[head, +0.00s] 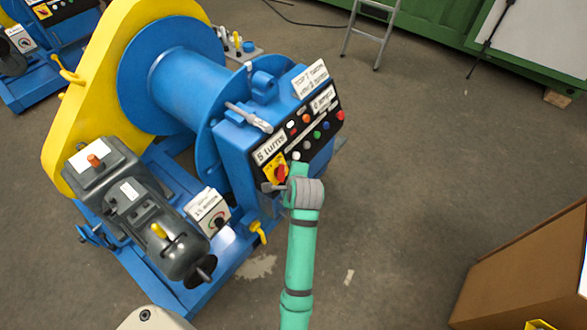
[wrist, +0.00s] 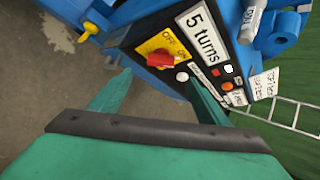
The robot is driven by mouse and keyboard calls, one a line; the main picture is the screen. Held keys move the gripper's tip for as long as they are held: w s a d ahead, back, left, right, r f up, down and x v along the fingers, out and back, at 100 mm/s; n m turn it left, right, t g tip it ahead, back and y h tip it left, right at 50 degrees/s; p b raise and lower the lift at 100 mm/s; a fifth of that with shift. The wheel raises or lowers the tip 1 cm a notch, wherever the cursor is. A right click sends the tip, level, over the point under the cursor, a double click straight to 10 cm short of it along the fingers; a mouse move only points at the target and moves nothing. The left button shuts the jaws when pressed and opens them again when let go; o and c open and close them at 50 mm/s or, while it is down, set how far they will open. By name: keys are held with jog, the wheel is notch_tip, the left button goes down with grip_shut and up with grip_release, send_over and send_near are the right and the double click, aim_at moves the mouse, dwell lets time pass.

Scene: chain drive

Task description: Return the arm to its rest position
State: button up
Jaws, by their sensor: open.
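My green arm (head: 299,262) reaches up from the bottom of the head view to the front of the blue control box (head: 238,142). My gripper (wrist: 158,97) is open and empty in the wrist view, one finger on each side. Just beyond the fingers is the red rotary knob (wrist: 160,60) on its yellow OFF/ON plate. The knob (head: 281,173) also shows in the head view, close to my gripper (head: 284,179). The fingers appear apart from the knob, but the exact gap is hard to tell.
The blue winch drum (head: 185,75) and yellow chain guard (head: 110,60) stand at the left, with a grey motor (head: 150,220) in front. A cardboard box (head: 530,265) is at lower right. A ladder (head: 371,30) stands behind. The floor (head: 420,150) between is clear.

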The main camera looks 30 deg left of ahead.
jog(key=s+d+f+n+t+h, duration=0.1)
jog(key=s+d+f+n+t, duration=0.2)
jog(key=s+d, duration=0.55)
jog(key=s+d+f+n+t+h, duration=0.25)
jog(key=s+d+f, duration=0.25)
jog(key=d, duration=0.6)
jog(key=s+d+r+n+t+h, duration=0.1)
jog(key=s+d+r+n+t, duration=0.1)
jog(key=s+d+r, duration=0.4)
jog(key=s+d+r+n+t+h, duration=0.2)
jog(key=s+d+r+n, duration=0.3)
jog(key=s, duration=0.7)
notch_tip(320, 180, up, 2)
jog(key=shift+s+d+r, duration=0.1)
jog(key=shift+s+d, duration=0.15)
jog(key=shift+d, duration=0.45)
